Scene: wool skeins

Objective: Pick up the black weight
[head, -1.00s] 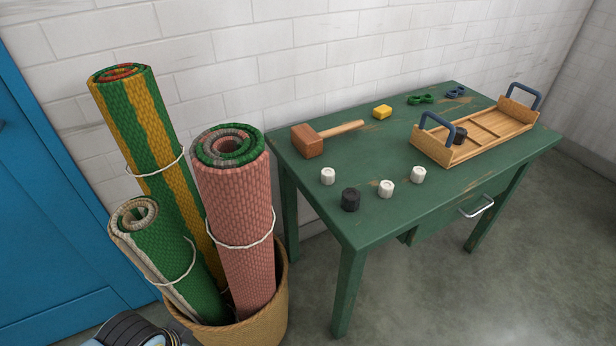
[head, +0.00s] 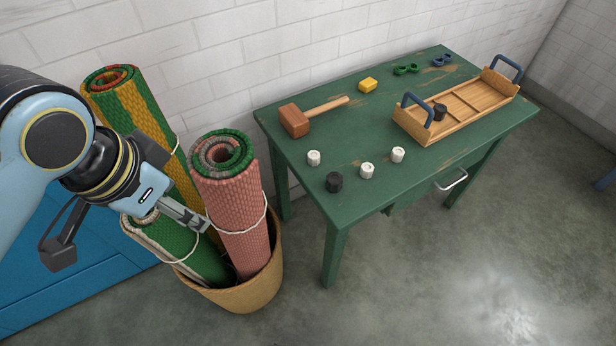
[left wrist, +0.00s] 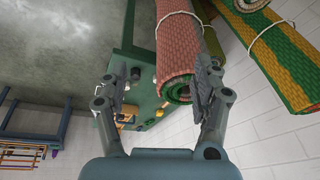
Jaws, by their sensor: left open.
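A black weight (head: 334,182) stands on the green table (head: 290,169) near its front left edge, in the head view. A second black weight (head: 439,112) is in the wooden tray (head: 430,138) at the tray's left end. My left gripper (head: 205,223) is in front of the rolled rugs, left of the table and well apart from both black weights. In the left wrist view my left gripper (left wrist: 157,78) is open, with nothing held. My right gripper is not in view.
White weights (head: 367,170) stand around the front black one. A mallet (head: 296,122), yellow block (head: 368,85) and green piece (head: 406,69) lie behind. A basket (head: 250,294) of tall rolled rugs, including a pink one (head: 237,188), stands between my left gripper and the table.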

